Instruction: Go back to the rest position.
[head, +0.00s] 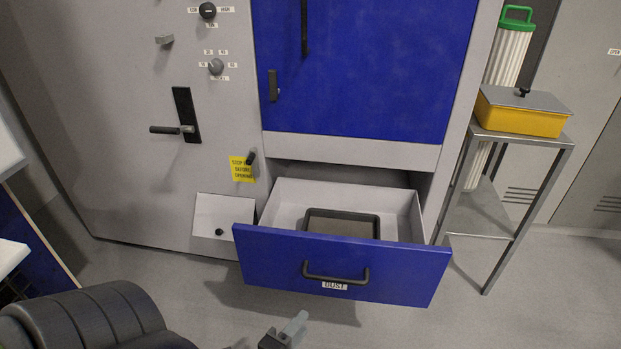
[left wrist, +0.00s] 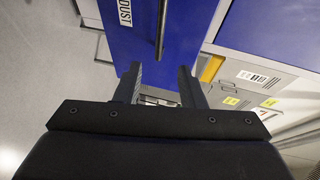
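My left gripper (head: 290,332) is at the bottom edge of the head view, below and apart from the pulled-out drawer's handle. In the left wrist view its two fingers (left wrist: 160,85) stand apart with nothing between them. The blue drawer front (head: 345,262) has a dark bar handle (head: 337,280) and a DUST label; the front also shows beyond the fingers in the left wrist view (left wrist: 140,40). The drawer is open, with a dark-rimmed tray (head: 341,222) inside. My right gripper is not in view.
A grey cabinet has a blue door (head: 362,70) above the drawer, a lever handle (head: 172,130) and knobs at left. A metal stand (head: 512,230) at right holds a yellow box (head: 522,120) with a grey lid. Open floor (head: 540,300) lies at lower right.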

